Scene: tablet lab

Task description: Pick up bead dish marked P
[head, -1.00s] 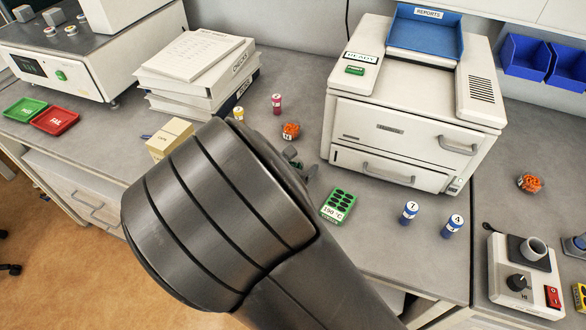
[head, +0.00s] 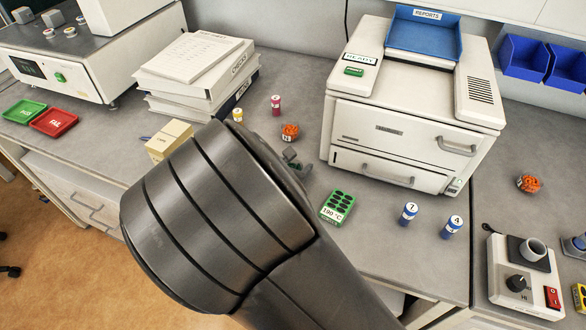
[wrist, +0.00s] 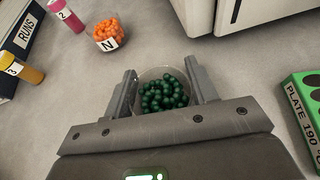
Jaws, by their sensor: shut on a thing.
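A clear round dish of dark green beads (wrist: 164,91) stands between the two fingers of my gripper (wrist: 161,72) in the wrist view. The fingers are shut on its sides. Its label does not show, so I cannot read a P on it.
A green plate block marked 190 °C (head: 337,206) lies to the right of my gripper. Yellow (head: 238,114) and pink (head: 276,104) vials stand behind. A white machine (head: 400,140) stands at the back. Blue vials (head: 409,213) and another orange bead dish (head: 528,184) are farther right.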

